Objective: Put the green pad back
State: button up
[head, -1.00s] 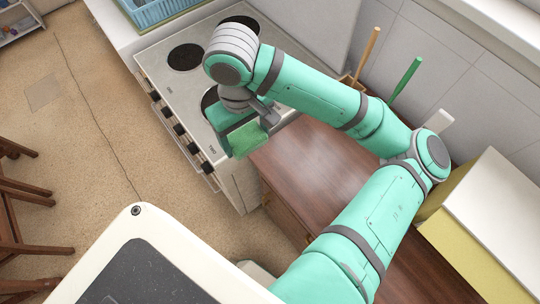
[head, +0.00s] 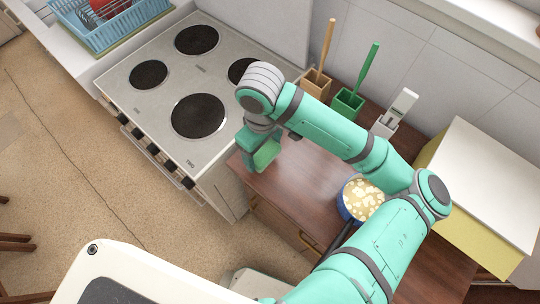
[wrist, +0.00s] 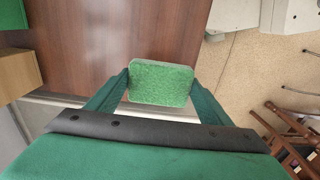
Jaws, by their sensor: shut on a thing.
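The green pad (head: 267,153) is a small rounded block with a rough green face. My gripper (head: 262,150) is shut on it and holds it above the front left part of the brown dresser top (head: 290,185), near the stove side. In the wrist view the pad (wrist: 160,83) sits squarely between the two green fingers. A green box (head: 347,103) with a green handle stands at the back of the dresser. A wooden box (head: 314,85) with a wooden handle is to its left, and a white box (head: 384,127) with a white-handled thing is to its right.
The stove (head: 150,110) with dark round plates adjoins the dresser on the left. A blue pan (head: 345,207) of pale pieces stands on the dresser, partly behind my arm. A yellow-sided box with a white top (head: 490,185) fills the right end. The dresser's front left is clear.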

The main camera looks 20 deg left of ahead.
aim_at(270, 158)
jog(key=shift+w+d+f, duration=0.25)
jog(key=shift+d+f, duration=0.1)
jog(key=shift+f, duration=0.15)
jog(key=shift+w+d+f, duration=0.2)
jog(key=shift+d+f, duration=0.1)
jog(key=shift+f, duration=0.15)
jog(key=f, duration=0.3)
jog(key=shift+w+d, duration=0.1)
jog(key=shift+w, duration=0.1)
jog(key=shift+s+f, duration=0.1)
jog(key=shift+f, duration=0.05)
jog(key=shift+s, duration=0.1)
jog(key=shift+f, duration=0.1)
jog(key=o, duration=1)
